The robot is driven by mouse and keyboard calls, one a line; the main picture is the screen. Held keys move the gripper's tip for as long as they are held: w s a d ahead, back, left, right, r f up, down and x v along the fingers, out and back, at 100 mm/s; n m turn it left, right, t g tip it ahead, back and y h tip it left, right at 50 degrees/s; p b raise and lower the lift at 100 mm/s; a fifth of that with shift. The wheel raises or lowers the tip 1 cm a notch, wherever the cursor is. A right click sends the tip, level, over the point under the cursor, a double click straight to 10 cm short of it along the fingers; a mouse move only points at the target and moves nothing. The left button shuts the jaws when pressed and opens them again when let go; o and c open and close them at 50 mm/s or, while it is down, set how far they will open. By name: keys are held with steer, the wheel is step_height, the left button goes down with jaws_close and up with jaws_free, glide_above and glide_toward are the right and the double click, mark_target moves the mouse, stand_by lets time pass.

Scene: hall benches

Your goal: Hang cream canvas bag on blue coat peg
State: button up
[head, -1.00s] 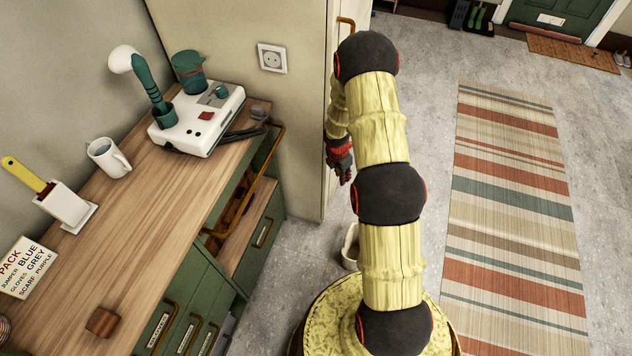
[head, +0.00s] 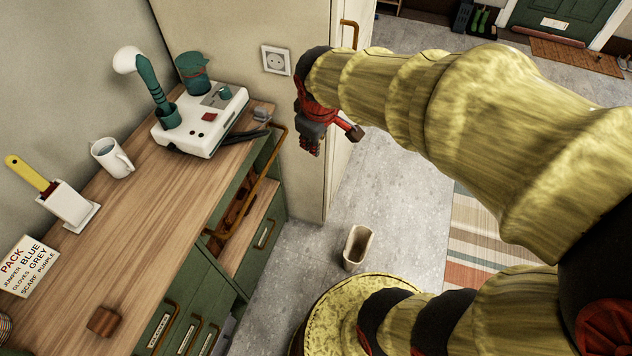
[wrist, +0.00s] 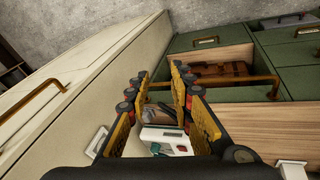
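A small cream, open-topped thing (head: 357,247) stands on the grey floor in the head view, just behind my round yellow base. It may be the cream canvas bag, but I cannot tell for sure. No blue coat peg shows in either view. My gripper (head: 331,138) is in front of the cream cupboard's edge, above floor level and well apart from the cream thing. In the wrist view my gripper (wrist: 160,88) has its fingers apart, with nothing held between them.
A wooden worktop (head: 150,210) on green drawers is at left, with a white console (head: 200,122), a mug (head: 111,158) and a sign (head: 30,265). One drawer (head: 245,235) stands open. The cream cupboard (wrist: 75,85) is close to my gripper.

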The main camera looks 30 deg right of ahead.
steer(key=s+a+r+m+y, duration=0.1)
steer(key=s+a+r+m, duration=0.1)
steer(key=s+a, duration=0.2)
steer(key=s+a+r+m+t, duration=0.1)
steer(key=s+a+r+m, duration=0.2)
steer(key=s, duration=0.7)
steer(key=shift+a+r+t+y, duration=0.3)
steer(key=shift+a+y, duration=0.1)
steer(key=shift+a, duration=0.1)
steer(key=shift+o, duration=0.2)
steer(key=shift+r+p, duration=0.3)
steer(key=shift+p, duration=0.05)
steer(key=shift+o, duration=1.3)
steer(key=shift+f, duration=0.1)
steer(key=shift+c, duration=0.5)
